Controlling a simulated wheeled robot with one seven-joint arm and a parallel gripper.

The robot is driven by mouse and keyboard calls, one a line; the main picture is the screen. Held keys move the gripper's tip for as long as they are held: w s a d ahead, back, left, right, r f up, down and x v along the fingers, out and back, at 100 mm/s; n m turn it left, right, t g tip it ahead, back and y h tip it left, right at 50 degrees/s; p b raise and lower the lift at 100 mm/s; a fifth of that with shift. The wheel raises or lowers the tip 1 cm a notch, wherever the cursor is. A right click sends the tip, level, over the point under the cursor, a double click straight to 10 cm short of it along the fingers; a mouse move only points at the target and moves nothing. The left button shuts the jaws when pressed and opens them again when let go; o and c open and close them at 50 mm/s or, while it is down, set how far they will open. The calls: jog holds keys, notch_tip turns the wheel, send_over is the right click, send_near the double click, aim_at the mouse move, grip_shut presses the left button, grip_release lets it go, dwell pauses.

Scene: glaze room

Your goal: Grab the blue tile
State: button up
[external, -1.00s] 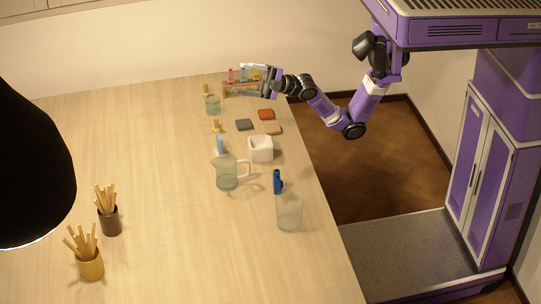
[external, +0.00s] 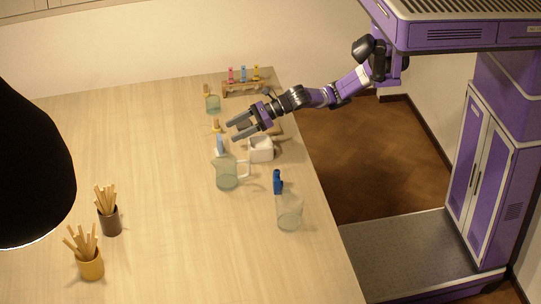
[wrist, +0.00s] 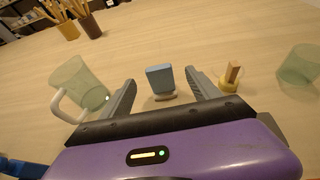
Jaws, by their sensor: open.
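The light blue tile (external: 220,144) stands upright on the table behind the glass pitcher in the external view. In the wrist view the blue tile (wrist: 160,77) stands in a small brownish base, centred ahead between my fingers. My gripper (external: 233,131) is open and empty, its fingers pointing left over the table, close to the tile. In the wrist view the two fingers of my gripper (wrist: 162,84) frame the tile left and right. I cannot tell whether the fingertips reach past it; no contact shows.
A glass pitcher (external: 226,174) stands near the tile, with a white square pot (external: 261,150) to its right. A yellow-based wooden piece (external: 216,126) stands just behind the tile. A clear glass (external: 289,212) and dark blue object (external: 278,182) stand nearer.

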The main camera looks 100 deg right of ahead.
aim_at(220, 137)
jog(key=shift+p+x, duration=0.8)
jog(key=shift+x, duration=2.35)
jog(key=shift+a+r, duration=0.15)
grip_shut()
